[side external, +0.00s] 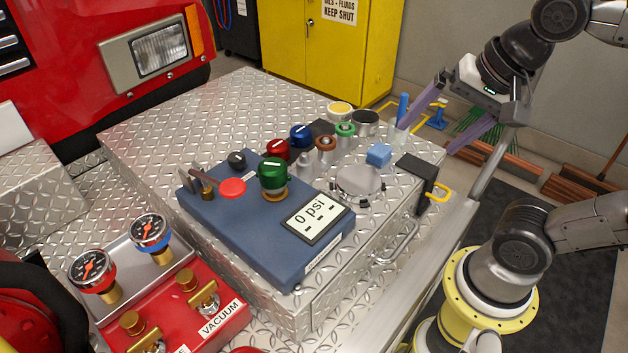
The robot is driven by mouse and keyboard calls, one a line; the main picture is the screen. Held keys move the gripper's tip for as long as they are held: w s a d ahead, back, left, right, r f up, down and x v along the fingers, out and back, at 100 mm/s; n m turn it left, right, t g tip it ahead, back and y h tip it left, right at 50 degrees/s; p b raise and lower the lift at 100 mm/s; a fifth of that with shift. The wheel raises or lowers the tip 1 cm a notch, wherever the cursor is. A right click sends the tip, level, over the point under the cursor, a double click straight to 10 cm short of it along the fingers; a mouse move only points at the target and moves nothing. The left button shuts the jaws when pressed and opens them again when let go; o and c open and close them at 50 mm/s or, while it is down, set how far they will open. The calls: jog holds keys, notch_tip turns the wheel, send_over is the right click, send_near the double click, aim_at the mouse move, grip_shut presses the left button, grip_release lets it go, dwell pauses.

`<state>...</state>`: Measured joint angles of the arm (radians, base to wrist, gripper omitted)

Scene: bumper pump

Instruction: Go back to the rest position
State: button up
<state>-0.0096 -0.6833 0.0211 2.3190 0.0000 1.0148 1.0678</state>
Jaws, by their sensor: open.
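My gripper (440,124) is open and empty at the upper right, its two purple fingers spread and pointing down to the left. It hangs above the right edge of the diamond-plate surface (190,130), near a blue upright peg (402,108). I cannot tell its exact height. A blue pump panel (245,230) lies on the plate to the left of the gripper.
Red and blue knobs (301,135), several capped fittings (345,130), a blue block (378,155), a round metal lid (360,182) and a black bracket (420,178) crowd the plate's right side. Gauges (150,232) stand front left. A yellow cabinet (340,50) stands behind.

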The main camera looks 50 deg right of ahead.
jog(key=f+n, duration=0.1)
jog(key=n, duration=0.3)
jog(key=s+f+n, duration=0.1)
jog(key=n, duration=0.3)
jog(key=s+f+n, duration=0.1)
jog(key=f+n, duration=0.1)
jog(key=n, duration=0.2)
jog(key=shift+d+f, duration=0.1)
